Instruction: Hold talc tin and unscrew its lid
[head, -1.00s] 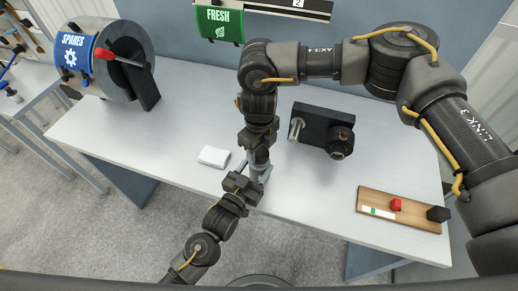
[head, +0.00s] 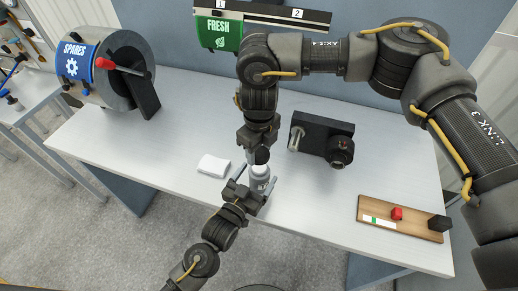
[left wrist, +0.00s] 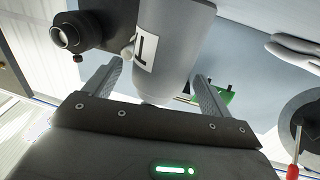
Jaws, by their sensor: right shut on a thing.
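The grey talc tin (head: 259,179), with a marked white label, stands in the middle of the picture between my two grippers. I cannot tell whether lid and tin are apart. My left gripper (head: 256,186) reaches in from the front, its fingers open on either side of the tin. In the left wrist view the tin (left wrist: 178,45) lies ahead between the spread fingers (left wrist: 155,95), with gaps at both sides.
A white cloth or pad (head: 213,166) lies left of the tin. A black device (head: 320,136) stands behind right. A wooden board (head: 405,221) with red and black blocks is at the right. The SPARES drum (head: 108,68) and green FRESH bin (head: 219,32) are at the back.

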